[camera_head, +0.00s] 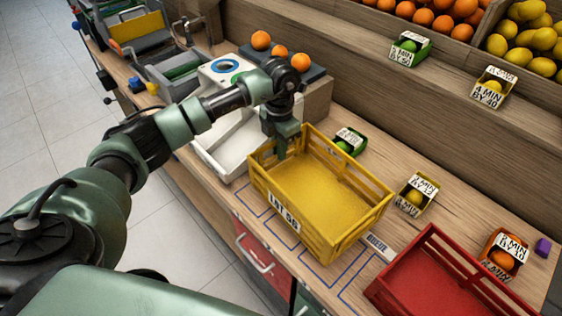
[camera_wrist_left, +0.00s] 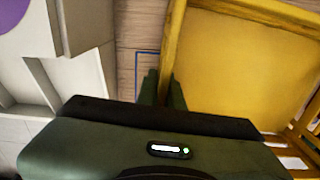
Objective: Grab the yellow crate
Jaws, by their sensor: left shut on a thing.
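My left gripper (camera_head: 281,150) reaches down at the crate's far left end and is shut on that end wall. In the left wrist view the crate (camera_wrist_left: 240,55) fills the right side, and the gripper's fingers (camera_wrist_left: 162,88) sit at its edge wall. The crate appears level on the counter. My right gripper is in neither view.
A red crate (camera_head: 428,284) stands to the right, close to the counter's front edge. A white tray (camera_head: 217,160) is just left of the yellow crate. Small labelled boxes, such as the green one (camera_head: 349,141) and yellow one (camera_head: 416,196), stand behind. Oranges (camera_head: 281,52) sit on a raised rack.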

